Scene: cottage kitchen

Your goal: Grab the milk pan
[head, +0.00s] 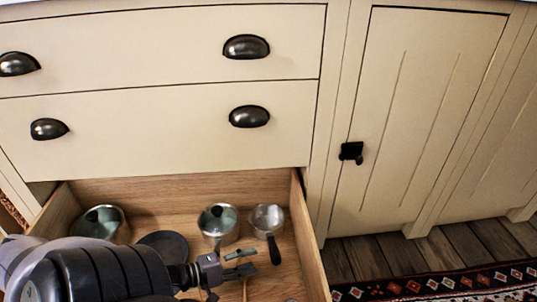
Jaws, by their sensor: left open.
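A small metal pan with a dark handle (267,217), which looks like the milk pan, sits at the right of the open bottom drawer (312,245). Its handle points toward the front of the drawer. My left gripper (242,263) is open and empty, over the drawer, just left of and in front of the pan's handle. I see no contact with the pan. My left arm hides the front left of the drawer. My right gripper is not in view.
A glass-lidded pot (218,222) stands left of the pan, and a larger lidded pot (102,222) is at the drawer's left. A dark frying pan (165,246) lies between them. A closed cupboard door (425,110) and a patterned rug (450,285) are on the right.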

